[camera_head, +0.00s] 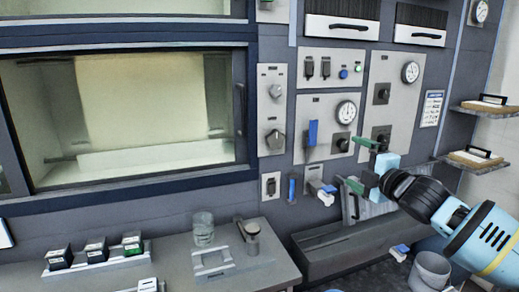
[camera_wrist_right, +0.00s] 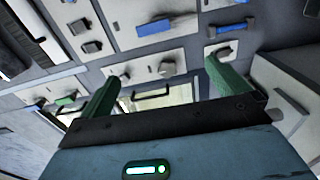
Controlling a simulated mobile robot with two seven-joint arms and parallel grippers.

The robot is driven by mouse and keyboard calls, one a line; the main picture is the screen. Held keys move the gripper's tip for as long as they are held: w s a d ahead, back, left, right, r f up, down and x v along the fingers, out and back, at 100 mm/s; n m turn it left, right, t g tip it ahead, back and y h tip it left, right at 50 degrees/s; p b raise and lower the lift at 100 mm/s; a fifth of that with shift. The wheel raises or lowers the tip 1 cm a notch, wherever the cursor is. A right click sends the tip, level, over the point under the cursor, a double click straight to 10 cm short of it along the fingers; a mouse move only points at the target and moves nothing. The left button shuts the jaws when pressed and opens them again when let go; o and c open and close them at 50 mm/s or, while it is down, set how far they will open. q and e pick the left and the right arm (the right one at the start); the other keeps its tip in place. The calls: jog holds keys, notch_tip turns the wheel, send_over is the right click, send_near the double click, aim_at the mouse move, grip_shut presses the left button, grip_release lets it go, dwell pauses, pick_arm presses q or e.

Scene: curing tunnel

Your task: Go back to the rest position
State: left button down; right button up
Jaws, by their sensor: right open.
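My right gripper (camera_head: 357,164) reaches in from the right of the head view, in front of the control wall. Its two green fingers are spread apart with nothing between them. The right wrist view also shows the open right gripper (camera_wrist_right: 162,92), with panels, knobs and handles beyond it. The gripper appears to touch nothing, though its exact distance from the wall is hard to tell. My left gripper is not in view.
The control wall carries a blue lever (camera_head: 312,133), a gauge (camera_head: 346,110) and a blue-tipped tap (camera_head: 325,191). Below are a grey trough (camera_head: 318,262) and a bucket (camera_head: 431,270). A bench (camera_head: 190,262) holds a glass beaker (camera_head: 203,228). Shelves (camera_head: 485,109) stand at right.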

jog(key=s+a+f+m+g, duration=0.2)
jog(key=a+f, duration=0.4)
jog(key=f, duration=0.6)
jog(key=s+a+f+m+g, duration=0.1)
jog(key=s+a+f+m, duration=0.2)
jog(key=s+f, duration=0.65)
jog(key=s+a+f+m+g, duration=0.1)
jog(key=s+a+f+m, duration=0.4)
jog(key=f, duration=0.7)
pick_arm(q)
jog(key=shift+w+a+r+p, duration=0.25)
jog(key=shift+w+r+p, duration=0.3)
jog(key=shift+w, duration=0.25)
pick_arm(e)
jog(key=s+d+f+m+g+h, duration=0.1)
jog(key=s+d+f+m, duration=0.2)
jog(key=s, duration=0.8)
jog(key=s+d+f+m+g+h, duration=0.1)
jog(key=s+d+f+m+h, duration=0.1)
jog(key=s+f, duration=0.6)
jog(key=s+d+f+m+g+h, duration=0.1)
jog(key=s+d+f+m, duration=0.3)
jog(key=s, duration=1.1)
jog(key=shift+s+f+m+g, duration=0.3)
jog(key=shift+f+m+g, duration=0.2)
jog(key=shift+f, duration=0.15)
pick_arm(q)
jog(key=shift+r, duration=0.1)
